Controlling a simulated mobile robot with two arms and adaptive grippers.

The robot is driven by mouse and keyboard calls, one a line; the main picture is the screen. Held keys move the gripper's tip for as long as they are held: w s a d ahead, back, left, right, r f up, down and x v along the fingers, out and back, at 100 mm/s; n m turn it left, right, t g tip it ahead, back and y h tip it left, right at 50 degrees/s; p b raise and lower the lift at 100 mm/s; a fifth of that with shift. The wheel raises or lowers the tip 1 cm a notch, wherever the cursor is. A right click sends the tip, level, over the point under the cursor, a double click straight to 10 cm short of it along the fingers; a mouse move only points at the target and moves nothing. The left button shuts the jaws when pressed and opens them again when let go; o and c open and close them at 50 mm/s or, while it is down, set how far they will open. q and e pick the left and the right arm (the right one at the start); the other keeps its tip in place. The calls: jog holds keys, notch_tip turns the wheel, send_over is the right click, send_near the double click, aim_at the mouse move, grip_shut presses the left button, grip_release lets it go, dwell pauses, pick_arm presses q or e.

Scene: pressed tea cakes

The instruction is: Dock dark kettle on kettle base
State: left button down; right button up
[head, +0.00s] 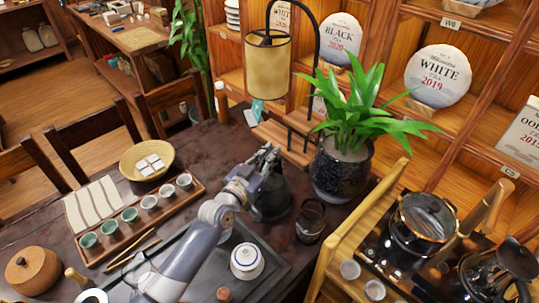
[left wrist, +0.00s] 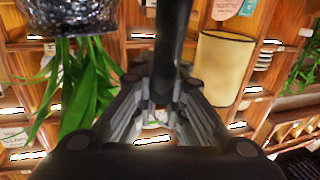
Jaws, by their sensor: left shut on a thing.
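The dark kettle (head: 272,200) is a black rounded vessel near the back of the dark table, just left of the plant pot. My left gripper (head: 264,160) reaches it from the front left and is shut at its upper part. In the left wrist view my left gripper (left wrist: 160,88) has its fingers around a dark bar (left wrist: 173,38), which looks like the kettle's handle. I cannot make out the kettle base; the kettle and my arm hide the surface there. I cannot tell whether the kettle touches the table. My right gripper is not in view.
A leafy plant in a dark speckled pot (head: 341,172) and a dark glass pitcher (head: 310,222) stand close right of the kettle. A lamp (head: 268,68) stands behind. A white lidded bowl (head: 247,262) is in front; a cup tray (head: 120,247) lies left.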

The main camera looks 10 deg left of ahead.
pick_arm(q)
jog(key=shift+f+b, duration=0.25)
jog(key=shift+b, duration=0.2)
jog(key=c, duration=1.9)
grip_release()
jog(key=shift+s+f, duration=0.15)
jog(key=shift+f, duration=0.2)
jog(key=shift+s+a+p, duration=0.2)
jog(key=shift+s+p, duration=0.15)
jog(key=shift+s, duration=0.1)
jog(key=shift+p+v, duration=0.75)
jog(key=shift+v, duration=1.3)
jog(key=p+v, duration=0.1)
jog(key=v, duration=0.5)
jog(key=shift+d+r+p, duration=0.1)
jog(key=shift+p, duration=0.25)
